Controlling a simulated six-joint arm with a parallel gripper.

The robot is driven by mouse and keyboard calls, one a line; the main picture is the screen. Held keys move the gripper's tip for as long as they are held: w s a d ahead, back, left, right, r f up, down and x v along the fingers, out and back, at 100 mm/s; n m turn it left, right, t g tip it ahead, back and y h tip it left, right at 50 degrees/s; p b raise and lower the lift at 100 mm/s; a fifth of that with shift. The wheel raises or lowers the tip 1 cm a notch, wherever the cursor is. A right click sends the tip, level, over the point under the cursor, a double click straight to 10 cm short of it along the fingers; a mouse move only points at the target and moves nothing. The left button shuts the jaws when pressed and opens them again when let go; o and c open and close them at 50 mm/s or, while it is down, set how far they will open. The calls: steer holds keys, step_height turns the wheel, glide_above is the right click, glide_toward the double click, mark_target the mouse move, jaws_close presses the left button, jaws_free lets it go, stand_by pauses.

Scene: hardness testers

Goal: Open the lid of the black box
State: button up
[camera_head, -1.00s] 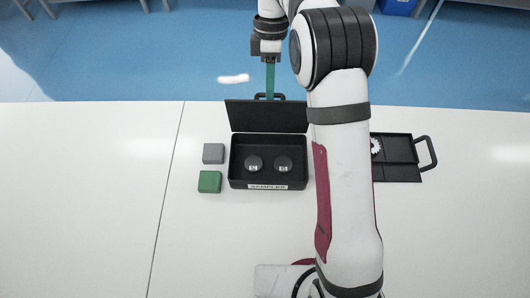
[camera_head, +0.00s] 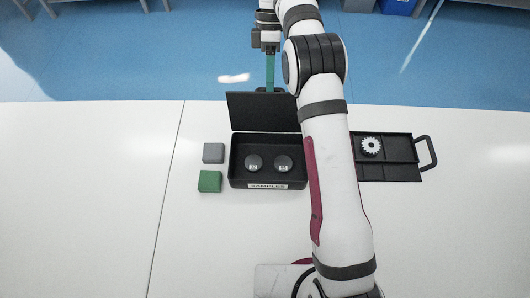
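The black box (camera_head: 238,178) labelled SAMPLES stands on the white table, with two round dark metal pieces inside. Its lid (camera_head: 262,112) is raised and stands tilted back at the box's far side. My gripper (camera_head: 270,88) points down at the lid's far upper edge, with teal fingers seen edge-on. The fingertips are partly hidden behind the lid, so I cannot tell if they touch it or whether they are apart.
A grey block (camera_head: 213,153) and a green block (camera_head: 209,182) lie left of the box. A black tray (camera_head: 402,172) with a handle and a white gear (camera_head: 371,146) lies to the right, partly behind my arm. The left table is clear.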

steer(key=shift+r, duration=2)
steer(key=s+d+r+m+t, duration=0.1)
steer(key=s+d+r+m, duration=0.25)
steer(key=s+m, duration=0.2)
steer(key=s+d+r+m+t, duration=0.1)
steer(key=s+d+r+m, duration=0.1)
steer(key=s+r+m, duration=0.4)
steer(key=s+f+m+t, duration=0.1)
steer(key=s+f+m, duration=0.2)
steer(key=s, duration=0.3)
steer(key=s+f+m+t+y, duration=0.1)
steer(key=s+f+m, duration=0.2)
steer(key=s+m, duration=0.2)
steer(key=s+d+f+m, duration=0.1)
steer(key=s+f+m, duration=0.2)
steer(key=s, duration=0.6)
steer(key=shift+m+t+y, duration=0.4)
steer(key=shift+m, duration=0.15)
